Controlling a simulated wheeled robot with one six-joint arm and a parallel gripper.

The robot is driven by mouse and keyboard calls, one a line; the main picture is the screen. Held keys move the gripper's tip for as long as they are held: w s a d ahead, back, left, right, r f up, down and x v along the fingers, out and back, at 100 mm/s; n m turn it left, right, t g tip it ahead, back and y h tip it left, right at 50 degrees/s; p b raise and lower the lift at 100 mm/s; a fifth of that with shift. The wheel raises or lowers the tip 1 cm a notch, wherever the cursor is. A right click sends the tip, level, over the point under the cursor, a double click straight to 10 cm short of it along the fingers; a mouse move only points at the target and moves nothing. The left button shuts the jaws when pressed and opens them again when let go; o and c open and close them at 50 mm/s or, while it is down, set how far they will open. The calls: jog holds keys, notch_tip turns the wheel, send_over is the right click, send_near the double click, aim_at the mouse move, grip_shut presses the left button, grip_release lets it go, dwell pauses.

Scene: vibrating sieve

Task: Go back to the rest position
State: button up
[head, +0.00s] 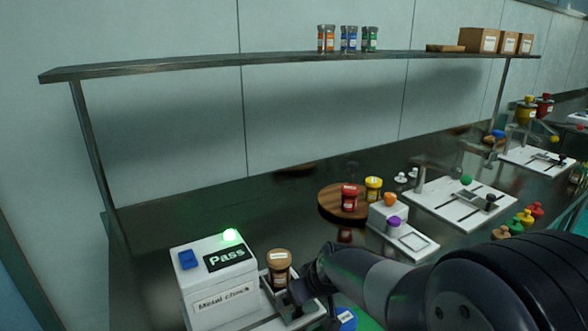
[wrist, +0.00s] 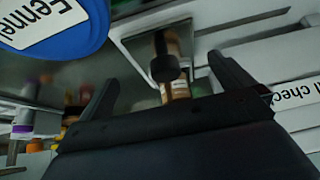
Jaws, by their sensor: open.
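My gripper (head: 302,292) is low at the front, beside the metal check machine (head: 208,272). A jar with a brown lid (head: 279,262) stands upright at the machine's right side, just behind and left of my gripper. In the wrist view my gripper (wrist: 168,88) shows two spread fingers. A brown and white jar-like shape (wrist: 174,88) appears beyond the gap between them, partly hidden by the gripper body. I cannot tell whether the fingers touch it. The machine shows a green light and the word "Pass".
A blue lid labelled "Fennel" (wrist: 45,22) is close to my gripper in the wrist view. A round wooden board (head: 328,203) holds red and yellow jars. White devices stand further right. A shelf (head: 200,65) with bottles and boxes spans the back.

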aim_at(284, 314)
jog(key=shift+b+x, duration=0.45)
jog(key=shift+x, duration=1.2)
jog(key=p+v, duration=0.5)
jog(key=v, duration=0.5)
jog(key=b+x, duration=0.5)
jog(key=x, duration=0.4)
jog(key=shift+f, duration=0.25)
jog(key=a+p, duration=0.1)
jog(key=s+a+p, duration=0.1)
jog(key=a, duration=0.1)
jog(key=shift+s+r, duration=0.1)
jog(key=shift+r, duration=0.05)
jog(key=shift+s+a+f+p, duration=0.25)
jog(key=shift+s+a+p, duration=0.15)
jog(key=shift+a+p, duration=0.2)
jog(key=shift+r, duration=0.1)
